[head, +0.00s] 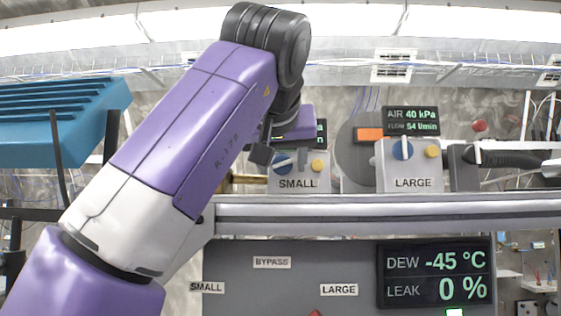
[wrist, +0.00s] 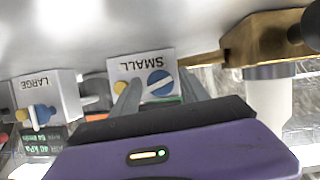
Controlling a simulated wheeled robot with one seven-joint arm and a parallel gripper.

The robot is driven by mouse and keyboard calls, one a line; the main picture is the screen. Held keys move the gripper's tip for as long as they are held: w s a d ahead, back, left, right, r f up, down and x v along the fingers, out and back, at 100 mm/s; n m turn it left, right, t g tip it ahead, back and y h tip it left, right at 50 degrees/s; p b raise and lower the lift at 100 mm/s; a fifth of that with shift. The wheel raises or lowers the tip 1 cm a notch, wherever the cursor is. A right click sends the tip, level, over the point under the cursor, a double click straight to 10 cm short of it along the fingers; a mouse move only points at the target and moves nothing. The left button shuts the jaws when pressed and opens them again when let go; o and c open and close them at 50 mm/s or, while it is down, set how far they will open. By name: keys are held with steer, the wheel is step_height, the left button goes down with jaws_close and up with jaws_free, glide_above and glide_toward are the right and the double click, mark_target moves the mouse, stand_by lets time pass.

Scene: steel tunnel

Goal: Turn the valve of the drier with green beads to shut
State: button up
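No green beads show in either view, and I cannot tell which part is the drier's valve. A grey box marked SMALL (head: 298,184) has a blue knob (head: 283,162) and a yellow button. In the upside-down wrist view the SMALL box (wrist: 140,68) and its blue knob (wrist: 160,82) lie beyond my gripper (wrist: 157,92). Its two grey fingers are spread apart, with nothing seen held. In the head view my gripper (head: 265,152) is just left of the blue knob; contact cannot be told. A brass block (wrist: 262,42) with a dark handle sits over a pale cylinder (wrist: 268,102).
A box marked LARGE (head: 413,183) with a blue knob stands to the right on the same steel rail (head: 400,213). Below hangs a grey panel (head: 290,270) with a display reading DEW -45 °C, LEAK 0 %. A teal ribbed unit (head: 60,125) is at left.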

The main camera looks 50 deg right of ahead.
jaws_close()
steer(key=shift+m, duration=0.3)
steer(key=m+t, duration=0.1)
steer(key=m, duration=0.1)
steer(key=m+t+y+b, duration=0.1)
steer(key=m, duration=0.1)
steer(key=shift+s+d+f+t+y, duration=0.1)
steer(key=shift+t+y, duration=0.2)
steer(key=shift+t, duration=0.1)
steer(key=m+t+y+b, duration=0.1)
steer(key=m+t+b, duration=0.1)
steer(key=m, duration=0.2)
stand_by(0.4)
steer(key=shift+o, duration=1.1)
jaws_free()
steer(key=shift+t, duration=0.3)
